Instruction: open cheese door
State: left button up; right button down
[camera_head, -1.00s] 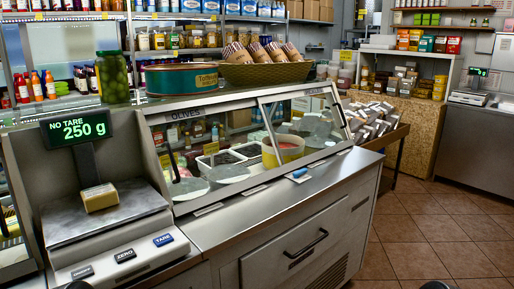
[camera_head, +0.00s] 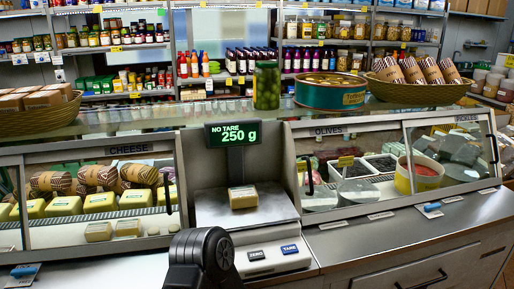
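The cheese case (camera_head: 128,149), labelled CHEESE, stands at the left of the counter. Its glass front door (camera_head: 75,168) has a metal frame and a dark upright handle (camera_head: 168,193) near its right edge. Behind the glass are yellow cheese blocks (camera_head: 100,202) and brown patterned wrapped pieces (camera_head: 98,176). I cannot tell clearly whether the door is fully shut. A black rounded arm part of mine rises at the bottom, in front of the counter to the right of that handle. Neither gripper's fingers can be seen.
A scale (camera_head: 245,212) with a wrapped block (camera_head: 243,196) stands right of the cheese case, its display reading 250 g. The olives case (camera_head: 328,130) is further right. A glass jar (camera_head: 267,86), round tin (camera_head: 331,92) and baskets (camera_head: 420,92) stand on the top shelf.

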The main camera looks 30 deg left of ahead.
aim_at(165, 146)
jog(key=u, duration=2.05)
jog(key=z, duration=1.95)
jog(key=k, duration=0.65)
